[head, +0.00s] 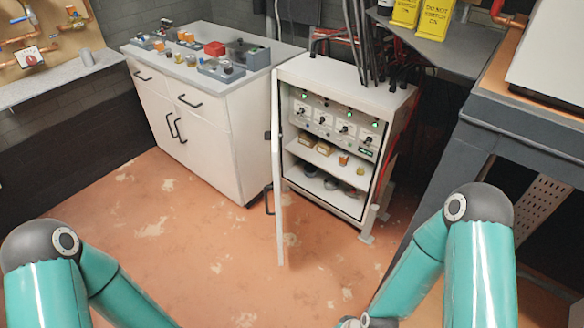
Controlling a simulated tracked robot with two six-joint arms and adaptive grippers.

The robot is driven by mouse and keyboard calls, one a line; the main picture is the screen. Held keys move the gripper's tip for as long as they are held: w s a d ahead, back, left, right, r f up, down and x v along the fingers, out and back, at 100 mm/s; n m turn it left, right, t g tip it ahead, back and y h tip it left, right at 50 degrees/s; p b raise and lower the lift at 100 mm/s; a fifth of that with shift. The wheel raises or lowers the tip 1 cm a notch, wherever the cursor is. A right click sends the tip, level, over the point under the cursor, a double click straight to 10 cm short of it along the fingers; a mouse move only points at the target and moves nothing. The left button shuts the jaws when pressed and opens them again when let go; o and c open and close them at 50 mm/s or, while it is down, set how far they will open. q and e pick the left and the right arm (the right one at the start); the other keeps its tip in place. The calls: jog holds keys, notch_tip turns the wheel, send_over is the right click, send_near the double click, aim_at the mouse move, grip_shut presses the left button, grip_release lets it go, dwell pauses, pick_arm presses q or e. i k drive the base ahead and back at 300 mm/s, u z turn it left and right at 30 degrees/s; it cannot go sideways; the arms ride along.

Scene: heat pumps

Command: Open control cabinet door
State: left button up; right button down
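The control cabinet (350,75) is a white box standing on the floor right of centre in the head view. Its door (279,190) is swung open, hinged on the left side and seen nearly edge-on, pointing toward me. A dark handle (268,199) shows at the door's left side. Inside are a panel with green lights and switches (340,125) and shelves with small parts (328,178). My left arm's teal links are at the lower left, and its gripper is out of view. My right arm is at the lower right, and its gripper is not visible.
A white cupboard (215,130) with small components on top stands left of the cabinet. A dark workbench (530,125) is at the right, close to my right arm. Yellow signs (436,18) stand on a grey shelf behind. The worn orange floor (190,240) in front is clear.

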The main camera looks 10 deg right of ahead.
aim_at(276, 185)
jog(key=z, duration=0.05)
jog(key=i, duration=1.45)
jog(key=u, duration=0.25)
